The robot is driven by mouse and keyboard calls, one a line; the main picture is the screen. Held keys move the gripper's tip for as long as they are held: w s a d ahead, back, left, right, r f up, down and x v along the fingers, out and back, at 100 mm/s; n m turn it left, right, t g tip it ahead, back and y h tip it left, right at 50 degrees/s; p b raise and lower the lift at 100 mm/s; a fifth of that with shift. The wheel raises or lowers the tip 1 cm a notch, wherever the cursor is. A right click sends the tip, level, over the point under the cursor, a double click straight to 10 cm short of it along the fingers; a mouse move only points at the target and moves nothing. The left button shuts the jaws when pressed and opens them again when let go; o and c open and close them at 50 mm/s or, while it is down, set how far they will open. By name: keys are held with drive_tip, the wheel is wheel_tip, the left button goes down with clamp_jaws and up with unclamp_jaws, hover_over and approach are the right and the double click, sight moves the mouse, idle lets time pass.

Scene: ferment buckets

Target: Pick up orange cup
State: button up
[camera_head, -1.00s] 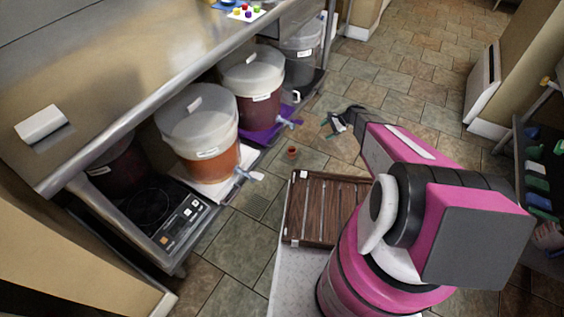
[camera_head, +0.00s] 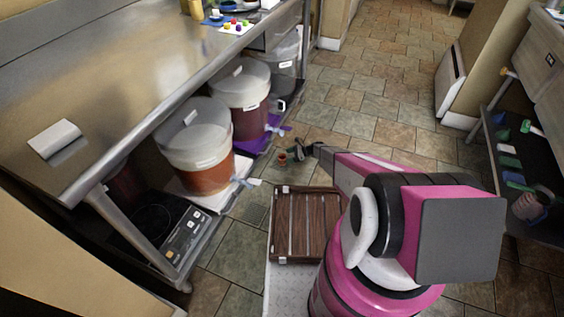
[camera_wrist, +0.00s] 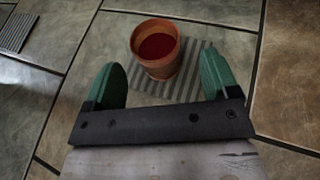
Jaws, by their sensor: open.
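The orange cup (camera_wrist: 156,50) stands upright in the wrist view, with a dark red inside. It sits over a grey ridged patch on the tiled floor. In the head view the cup (camera_head: 282,159) is small, just left of my gripper (camera_head: 298,151). In the wrist view my gripper (camera_wrist: 162,86) is open, with its two green fingertips apart. The cup lies beyond the fingertips, roughly centred between them, and nothing is held. I cannot tell the exact height of the fingers over the floor.
Lidded buckets (camera_head: 196,148) stand on a low shelf under the steel counter (camera_head: 130,75), left of the cup. A brown slatted tray (camera_head: 306,224) is in front of me. A black rack (camera_head: 520,170) stands at right. Tiled floor is open beyond the gripper.

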sight(282, 160)
drive_tip(key=shift+x, duration=2.7)
drive_tip(key=shift+s, duration=0.15)
drive_tip(key=c, duration=1.1)
drive_tip(key=shift+r, duration=0.2)
